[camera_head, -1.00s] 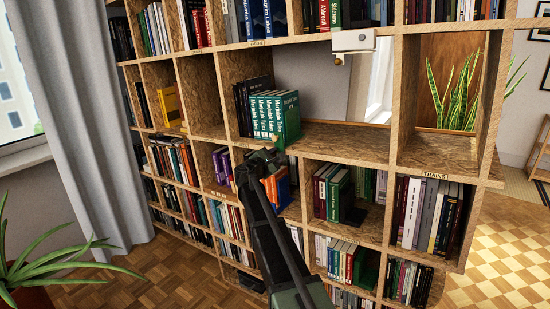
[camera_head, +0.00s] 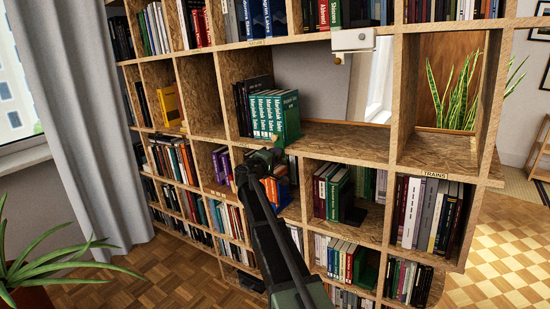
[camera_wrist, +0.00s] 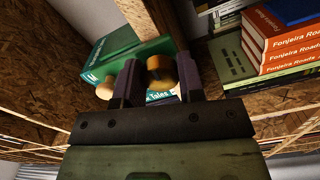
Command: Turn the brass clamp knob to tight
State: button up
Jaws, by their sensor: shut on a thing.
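The brass clamp knob (camera_wrist: 160,69) shows in the wrist view as a round golden-brown piece between my two dark fingers. My gripper (camera_wrist: 160,82) is shut on it, with one finger on either side. A dark mark shows on the knob's face. In the head view my gripper (camera_head: 262,160) is at the shelf edge below the green books, and its own links hide most of the knob there. I cannot read the knob's setting.
A paler round wooden piece (camera_wrist: 105,88) sits left of my fingers in the wrist view. Green books (camera_head: 274,114) stand on the shelf just above my gripper. Orange-spined books (camera_wrist: 290,45) are close on the right. The shelf bay to the right (camera_head: 345,140) is empty.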

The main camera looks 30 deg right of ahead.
jog(key=m, duration=0.4)
jog(key=shift+m, duration=0.4)
dwell(0.4)
jog(key=o, duration=0.9)
jog(key=v, duration=1.1)
jog(key=shift+f, duration=0.1)
